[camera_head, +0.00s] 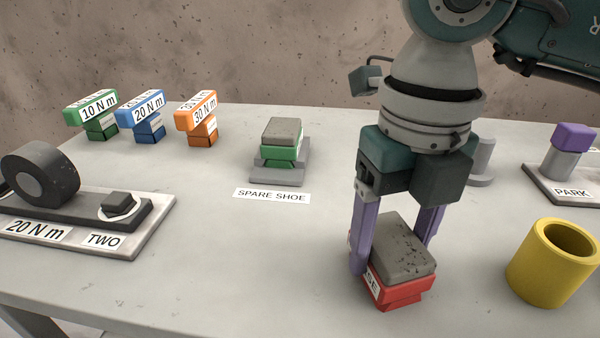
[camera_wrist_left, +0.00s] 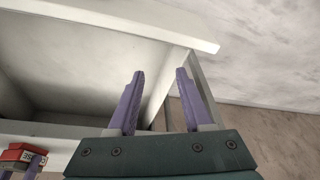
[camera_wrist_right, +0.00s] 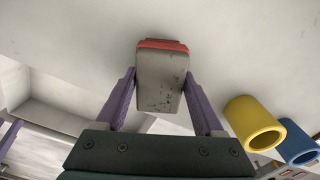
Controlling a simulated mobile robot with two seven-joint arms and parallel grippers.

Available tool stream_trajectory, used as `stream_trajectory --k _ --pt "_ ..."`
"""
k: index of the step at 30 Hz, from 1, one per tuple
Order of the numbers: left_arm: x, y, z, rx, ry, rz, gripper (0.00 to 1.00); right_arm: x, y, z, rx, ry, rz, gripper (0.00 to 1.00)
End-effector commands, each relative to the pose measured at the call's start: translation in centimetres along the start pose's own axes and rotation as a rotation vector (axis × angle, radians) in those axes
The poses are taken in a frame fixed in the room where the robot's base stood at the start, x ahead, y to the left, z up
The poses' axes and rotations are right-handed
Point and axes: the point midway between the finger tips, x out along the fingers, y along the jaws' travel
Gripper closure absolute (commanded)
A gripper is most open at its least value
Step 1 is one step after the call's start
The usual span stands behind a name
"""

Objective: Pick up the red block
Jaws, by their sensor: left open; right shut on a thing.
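The red block (camera_head: 402,292) has a speckled grey pad on top and a white label partly hidden by a finger. My right gripper (camera_head: 394,255) points down with its purple fingers on two sides of it, shut on it. I cannot tell whether it touches the table. In the right wrist view the block (camera_wrist_right: 163,44) sits between the fingertips (camera_wrist_right: 160,78), its grey pad facing the camera. My left gripper (camera_wrist_left: 160,74) is open and empty; in its view the red block (camera_wrist_left: 17,152) shows at the lower left. The left gripper is out of the head view.
A green shoe (camera_head: 279,155) sits on a grey stand behind the SPARE SHOE label. A yellow cup (camera_head: 530,268) stands right of the red block. The PARK stand (camera_head: 553,183) is at the right. A grey fixture (camera_head: 110,215) occupies the left. The table's middle is clear.

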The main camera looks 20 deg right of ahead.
Motion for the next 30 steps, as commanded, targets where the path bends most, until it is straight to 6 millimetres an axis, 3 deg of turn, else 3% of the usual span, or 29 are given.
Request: stream_trajectory --k 2,14,24,30 --pt "0.0 0.0 0.0 0.000 0.000 0.000 0.50 0.0 0.0 0.0 0.000 0.000 0.000 0.55" --pt "0.0 0.1 -0.1 -0.003 0.001 0.002 0.50 0.0 0.0 0.0 0.000 0.000 0.000 1.00" --pt "-0.1 0.2 -0.1 -0.010 0.002 0.007 0.50 -0.3 0.0 0.1 0.000 -0.002 0.001 1.00" --pt "-0.4 0.2 -0.2 -0.010 0.002 0.007 0.50 -2.2 0.1 0.1 -0.001 -0.005 0.003 1.00"
